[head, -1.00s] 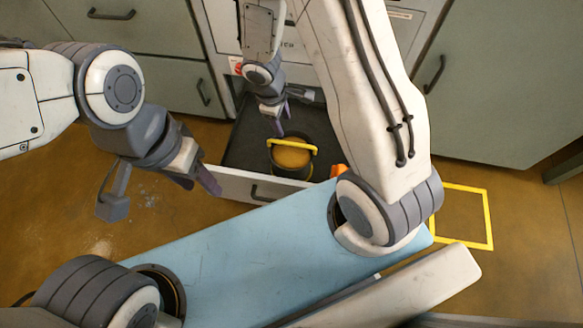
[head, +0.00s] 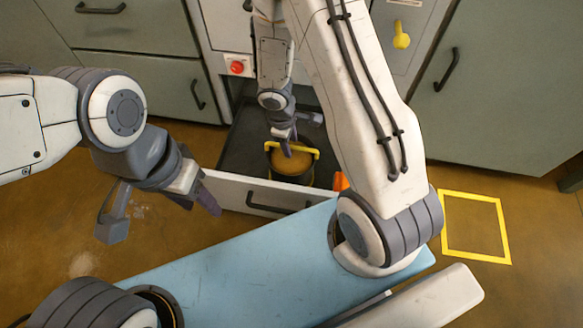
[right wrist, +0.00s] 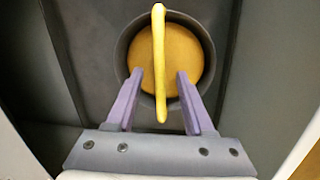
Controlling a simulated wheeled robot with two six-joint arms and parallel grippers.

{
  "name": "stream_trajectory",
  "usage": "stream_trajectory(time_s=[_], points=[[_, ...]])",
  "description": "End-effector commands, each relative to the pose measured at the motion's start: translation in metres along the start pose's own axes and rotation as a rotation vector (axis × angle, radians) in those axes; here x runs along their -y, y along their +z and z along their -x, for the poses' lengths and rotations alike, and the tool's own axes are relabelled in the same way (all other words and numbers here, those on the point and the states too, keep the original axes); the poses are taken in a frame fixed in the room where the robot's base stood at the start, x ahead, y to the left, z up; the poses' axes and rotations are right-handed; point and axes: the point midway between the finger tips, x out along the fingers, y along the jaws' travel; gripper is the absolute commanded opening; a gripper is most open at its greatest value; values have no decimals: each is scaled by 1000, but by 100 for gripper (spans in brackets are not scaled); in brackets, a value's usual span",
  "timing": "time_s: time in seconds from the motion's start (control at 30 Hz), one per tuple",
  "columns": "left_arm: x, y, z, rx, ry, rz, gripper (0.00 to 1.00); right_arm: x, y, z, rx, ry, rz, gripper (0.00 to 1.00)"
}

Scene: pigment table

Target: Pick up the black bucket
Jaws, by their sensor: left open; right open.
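The black bucket (head: 292,172) stands upright in an open drawer, filled with yellow-orange pigment. Its yellow handle (right wrist: 159,62) is raised and crosses over the top. My right gripper (head: 286,150) is at the bucket's rim in the head view. In the right wrist view its purple fingers (right wrist: 160,82) are open, one on each side of the handle, with gaps to it. I cannot tell how far above the rim the fingertips are. My left gripper (head: 205,201) is open and empty, in front of the drawer at the left.
The drawer (head: 236,192) has a white front with a dark pull. An orange object (head: 340,181) is beside the bucket, partly hidden by my right arm. A yellow square outline (head: 475,228) marks bare floor at the right. Green cabinets (head: 508,92) stand behind.

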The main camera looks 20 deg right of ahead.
Motion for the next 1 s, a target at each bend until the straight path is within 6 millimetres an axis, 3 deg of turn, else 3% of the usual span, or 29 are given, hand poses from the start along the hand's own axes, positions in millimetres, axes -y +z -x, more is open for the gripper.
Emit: stream_trajectory(time_s=[0.03,0.1,0.37,0.4,0.53,1.0], points=[[1,1,-13,0,0,0,50,1,0,-15,1,-1,0,53],[1,1,-19,0,0,0,50,1,0,-23,1,-1,-1,53],[1,1,-19,0,0,0,50,0,0,-23,0,0,0,53],[1,1,-19,0,0,0,50,0,0,-23,0,0,0,49],[1,1,-19,0,0,0,50,0,0,-23,0,0,0,0],[1,1,-19,0,0,0,50,0,0,-23,0,0,0,0]])
